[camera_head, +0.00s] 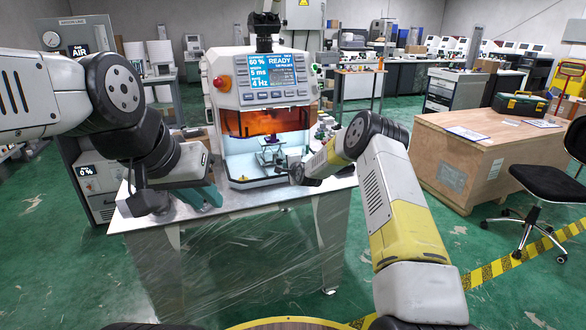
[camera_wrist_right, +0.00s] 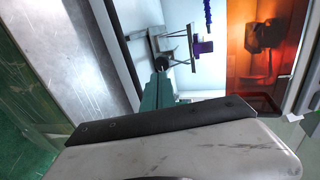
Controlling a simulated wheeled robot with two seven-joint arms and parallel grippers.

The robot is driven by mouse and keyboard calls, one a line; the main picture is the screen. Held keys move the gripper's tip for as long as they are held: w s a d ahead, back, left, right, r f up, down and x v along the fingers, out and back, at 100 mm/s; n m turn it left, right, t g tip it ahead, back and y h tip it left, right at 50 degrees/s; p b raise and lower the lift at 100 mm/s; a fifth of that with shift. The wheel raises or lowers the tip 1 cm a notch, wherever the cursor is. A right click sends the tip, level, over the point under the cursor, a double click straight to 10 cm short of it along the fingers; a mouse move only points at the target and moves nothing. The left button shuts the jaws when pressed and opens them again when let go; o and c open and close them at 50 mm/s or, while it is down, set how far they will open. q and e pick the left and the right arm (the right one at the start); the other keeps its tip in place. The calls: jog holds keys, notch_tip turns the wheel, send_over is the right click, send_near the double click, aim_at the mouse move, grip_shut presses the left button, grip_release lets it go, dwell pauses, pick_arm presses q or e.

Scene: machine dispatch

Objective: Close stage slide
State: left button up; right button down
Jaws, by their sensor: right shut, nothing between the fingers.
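The bench machine (camera_head: 264,92) stands on the metal table, its screen reading READY. Its orange window (camera_head: 262,121) is above a lit, open chamber. A small dark stage (camera_head: 271,152) with a purple part is inside; the stage also shows in the right wrist view (camera_wrist_right: 178,45), with the purple part (camera_wrist_right: 202,47). My right gripper (camera_head: 297,171) is at the chamber's front right. In the right wrist view its teal fingers (camera_wrist_right: 157,88) are shut and empty, tips close to the stage; contact is unclear. My left gripper (camera_head: 205,193) hangs over the table's left part; its finger gap is unclear.
The metal table (camera_head: 270,195) has bare room in front of the machine. A wooden crate bench (camera_head: 480,160) with a toolbox (camera_head: 519,104) stands right, beside a black chair (camera_head: 545,185). A cabinet with an air gauge (camera_head: 52,39) stands left.

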jog(key=s+d+r+n+g+h, duration=0.15)
jog(key=s+d+r+n, duration=0.35)
jog(key=s+r, duration=0.8)
jog(key=s+d+r+n+g, duration=0.35)
jog(key=s+r, duration=0.75)
jog(key=s, duration=0.4)
jog(key=s+d+n+g, duration=0.1)
jog(key=s+d+n, duration=0.2)
jog(key=s, duration=1.2)
jog(key=s+d+r+n+g, duration=0.1)
jog(key=s+d+n, duration=0.2)
jog(key=s, duration=1.3)
jog(key=shift+h, duration=0.35)
